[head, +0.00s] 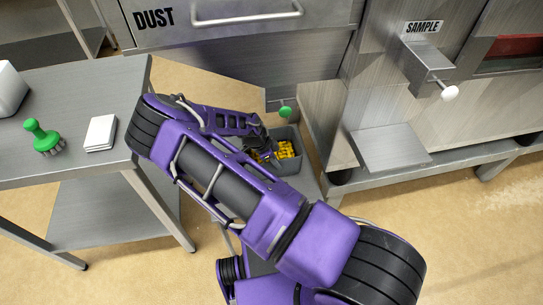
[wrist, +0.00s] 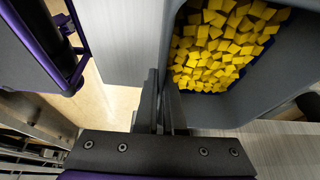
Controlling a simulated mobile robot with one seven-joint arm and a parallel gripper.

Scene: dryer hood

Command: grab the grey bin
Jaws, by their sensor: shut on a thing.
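The grey bin (head: 290,168) sits low under the machine, below the dust drawer, with many yellow pieces (head: 287,150) inside. It also shows in the wrist view (wrist: 225,110), upper right, with the yellow pieces in a heap. My gripper (wrist: 163,85) is shut on the bin's near-left wall, one finger outside and one inside the rim. In the head view my gripper (head: 262,152) is at the bin's left side, partly hidden by my arm. The bin looks upright; its left part is covered by my arm.
A steel table (head: 85,85) at left carries a green-handled tool (head: 42,137) and a white block (head: 101,133). A sample chute (head: 425,65) and ledge are at right.

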